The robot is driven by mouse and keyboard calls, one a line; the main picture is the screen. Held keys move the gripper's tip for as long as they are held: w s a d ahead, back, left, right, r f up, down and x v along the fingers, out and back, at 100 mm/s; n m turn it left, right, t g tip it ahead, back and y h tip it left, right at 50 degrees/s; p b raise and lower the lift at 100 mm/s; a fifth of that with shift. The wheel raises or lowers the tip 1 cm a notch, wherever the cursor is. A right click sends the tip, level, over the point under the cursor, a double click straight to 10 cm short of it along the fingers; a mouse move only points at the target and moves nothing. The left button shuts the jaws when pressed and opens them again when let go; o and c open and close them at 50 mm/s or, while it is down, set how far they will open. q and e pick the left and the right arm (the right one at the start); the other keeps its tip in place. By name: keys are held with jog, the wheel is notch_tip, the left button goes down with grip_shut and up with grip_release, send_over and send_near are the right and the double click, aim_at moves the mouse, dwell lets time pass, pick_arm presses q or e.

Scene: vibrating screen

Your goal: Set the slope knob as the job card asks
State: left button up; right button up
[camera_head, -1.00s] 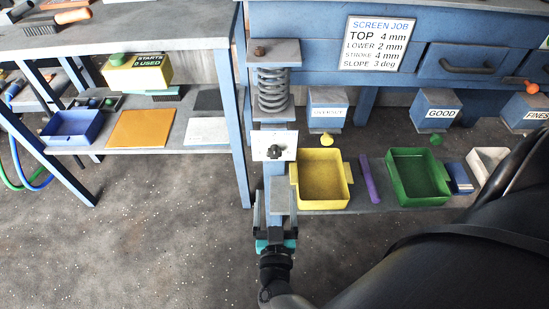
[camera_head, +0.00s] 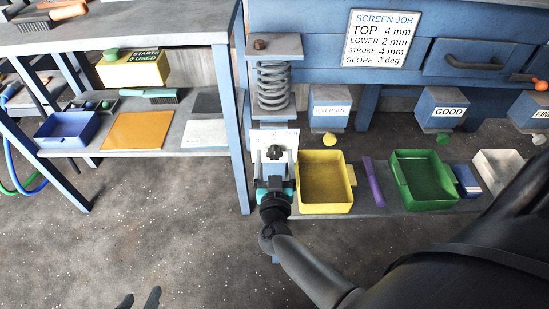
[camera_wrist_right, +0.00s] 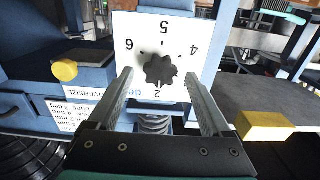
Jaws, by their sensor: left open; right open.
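The slope knob (camera_head: 274,151) is dark and lobed, on a white dial plate (camera_head: 287,136) below the spring. In the right wrist view the knob (camera_wrist_right: 160,72) shows with the numbers 2, 4, 5 and 6 upside down around it; its pointer setting is unclear. My right gripper (camera_head: 274,158) is open in front of the plate, its fingers (camera_wrist_right: 159,76) on either side of the knob with gaps showing. The job card (camera_head: 380,39) reads SLOPE 3 deg. Only the dark fingertips of my left gripper (camera_head: 140,299) show at the bottom edge, apart and empty.
A yellow tray (camera_head: 326,208), a purple bar (camera_head: 374,181) and a green tray (camera_head: 425,204) lie right of the knob. The spring (camera_head: 272,86) stands above it. A side bench (camera_head: 120,33) with a lower shelf is at left. Open floor lies at lower left.

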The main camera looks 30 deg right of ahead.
jog(key=shift+w+d, duration=0.25)
jog(key=shift+w, duration=0.05)
grip_shut()
dwell(0.7)
